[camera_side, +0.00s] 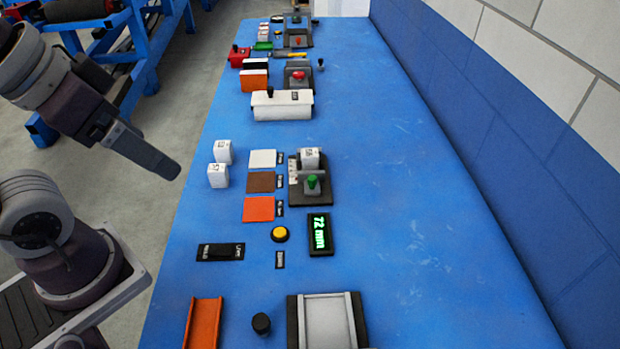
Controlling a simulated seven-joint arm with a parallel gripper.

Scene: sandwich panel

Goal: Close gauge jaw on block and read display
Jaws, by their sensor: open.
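The gauge (322,199) is a dark plate on the blue table with a grey sliding jaw and a green knob (312,182). The display (320,234) is lit and shows "72 mm" in green, turned sideways. My gripper (170,168) is open and empty, at the left, away from the gauge and apparently above the table's left edge. Its fingers are seen edge-on.
Two white blocks (223,152) (218,175) stand left of white, brown and orange pads (260,182). An orange channel (204,322) and a grey slide fixture (327,321) are in front. The table's right side is clear.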

